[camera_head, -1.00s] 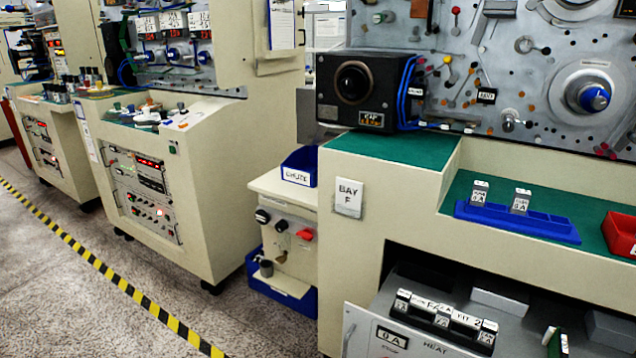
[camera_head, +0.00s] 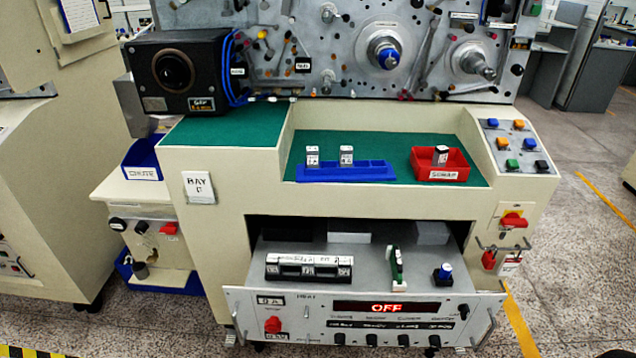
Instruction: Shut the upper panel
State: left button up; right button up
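A grey rack unit with a front panel (camera_head: 366,318) marked HEAT is pulled out of the opening in the cream machine (camera_head: 222,225). Its red display reads OFF. Its top tray (camera_head: 350,282) sticks out of the opening and carries a black fuse-like block with white labels (camera_head: 308,268), a green card standing upright (camera_head: 396,268) and a blue-topped knob (camera_head: 443,273). A handle (camera_head: 490,328) is at the panel's right end and another (camera_head: 237,318) at its left. I cannot tell for sure that this is the upper panel. Neither of my grippers is in view.
A blue tray (camera_head: 345,174) with two labelled blocks and a red bin (camera_head: 440,172) sit on the green worktop. A side unit with a blue chute bin (camera_head: 142,160) stands left. A red switch (camera_head: 513,220) is at right. Floor is free at right.

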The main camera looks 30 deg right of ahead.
aim_at(368, 301)
jog(key=z, duration=1.2)
